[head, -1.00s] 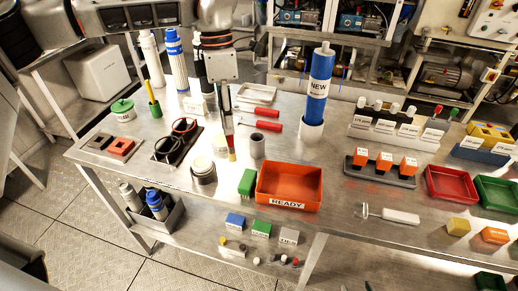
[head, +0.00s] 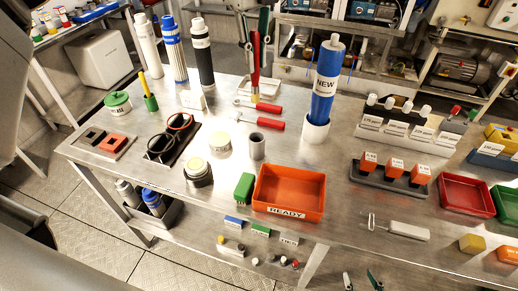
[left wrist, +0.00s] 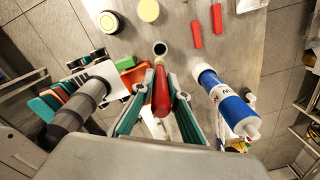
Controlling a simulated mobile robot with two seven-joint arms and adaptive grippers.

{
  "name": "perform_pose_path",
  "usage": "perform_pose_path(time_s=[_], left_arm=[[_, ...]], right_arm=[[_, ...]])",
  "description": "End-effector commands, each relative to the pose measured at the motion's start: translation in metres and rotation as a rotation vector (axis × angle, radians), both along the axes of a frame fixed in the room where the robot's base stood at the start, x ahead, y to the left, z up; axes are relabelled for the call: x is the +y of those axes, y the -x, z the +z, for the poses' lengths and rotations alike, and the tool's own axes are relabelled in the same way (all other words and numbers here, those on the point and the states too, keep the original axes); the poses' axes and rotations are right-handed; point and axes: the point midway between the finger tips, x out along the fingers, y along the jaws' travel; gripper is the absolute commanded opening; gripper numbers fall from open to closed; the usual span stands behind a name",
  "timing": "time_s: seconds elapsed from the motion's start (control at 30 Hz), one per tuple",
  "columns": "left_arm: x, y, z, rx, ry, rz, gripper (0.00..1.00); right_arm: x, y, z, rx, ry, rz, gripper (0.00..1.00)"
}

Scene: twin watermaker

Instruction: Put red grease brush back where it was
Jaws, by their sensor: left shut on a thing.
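The red grease brush (head: 255,55) hangs upright with its yellowish tip down, above the back of the table. My left gripper (head: 255,36) is shut on its red handle. In the left wrist view the red handle (left wrist: 161,92) sits between the green fingers of my left gripper (left wrist: 160,104). A small grey cup (head: 257,147) stands on the table in front of the brush and is empty as far as I can see. Left of it are a cream-topped tin (head: 220,143) and a jar (head: 198,172). My right gripper (head: 361,281) shows at the bottom edge, fingers apart and empty.
Red-handled tools (head: 262,123) lie behind the grey cup. A blue NEW cylinder (head: 324,85) stands in a white holder to the right. An orange READY tray (head: 289,190) and a green block (head: 243,187) are in front. Tall cylinders (head: 174,50) stand at the back left.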

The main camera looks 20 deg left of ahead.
Motion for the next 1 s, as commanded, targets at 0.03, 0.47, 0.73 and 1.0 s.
perform_pose_path(time_s=[0.03, 0.47, 0.73, 1.0], left_arm=[[-0.001, -0.001, 0.003, 0.003, -0.002, 0.051, 0.00], [-0.002, 0.000, -0.059, 0.016, -0.005, 0.135, 0.00], [-0.002, 0.000, -0.122, 0.015, -0.005, 0.135, 0.00], [-0.002, -0.001, -0.151, 0.011, -0.004, 0.135, 0.00]], right_arm=[[0.000, 0.000, 0.000, -0.001, 0.000, 0.000, 0.40], [0.000, 0.000, 0.001, 0.001, 0.001, 0.000, 0.40], [-0.001, 0.001, 0.004, 0.003, 0.002, 0.000, 0.40], [-0.001, 0.001, 0.006, 0.003, 0.002, 0.000, 0.40]])
